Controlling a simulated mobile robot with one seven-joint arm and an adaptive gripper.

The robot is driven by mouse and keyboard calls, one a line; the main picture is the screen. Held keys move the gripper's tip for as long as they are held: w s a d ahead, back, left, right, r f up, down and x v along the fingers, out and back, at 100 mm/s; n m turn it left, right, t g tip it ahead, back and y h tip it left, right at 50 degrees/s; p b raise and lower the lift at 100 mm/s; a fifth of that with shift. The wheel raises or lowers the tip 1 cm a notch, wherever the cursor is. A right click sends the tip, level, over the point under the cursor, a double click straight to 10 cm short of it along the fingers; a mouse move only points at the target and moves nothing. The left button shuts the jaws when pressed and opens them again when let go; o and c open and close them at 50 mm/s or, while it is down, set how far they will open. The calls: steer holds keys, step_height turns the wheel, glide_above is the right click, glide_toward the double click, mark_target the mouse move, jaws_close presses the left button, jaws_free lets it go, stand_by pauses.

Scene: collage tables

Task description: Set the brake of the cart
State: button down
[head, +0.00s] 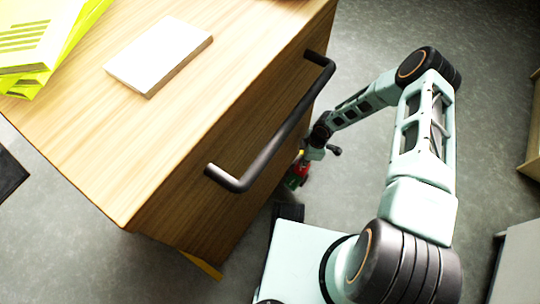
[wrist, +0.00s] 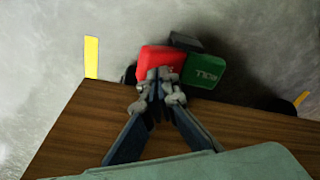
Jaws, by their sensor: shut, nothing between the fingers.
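The cart (head: 175,190) is a wooden box with a black bar handle (head: 275,135) on its side. Low at its side are a red pedal (wrist: 160,58) and a green pedal (wrist: 203,71), side by side, in the wrist view. The green one has pale lettering, hard to read. The red (head: 303,165) and green (head: 293,181) parts show small in the head view, beyond the handle. My gripper (wrist: 158,78) is shut and empty, its fingertips over the near part of the red pedal. I cannot tell whether they touch it. The pedals' lower parts are hidden.
A white block (head: 158,55) and yellow-green folders (head: 40,45) lie on the cart top. Yellow strips show at the cart's lower edge (head: 203,265) and beside it in the wrist view (wrist: 91,57). Grey floor is open to the right; a wooden piece (head: 532,140) stands at the right edge.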

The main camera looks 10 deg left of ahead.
steer(key=shift+f+b, duration=0.7)
steer(key=shift+f, duration=0.3)
stand_by(0.3)
steer(key=shift+r+p, duration=2.15)
steer(key=shift+r, duration=1.45)
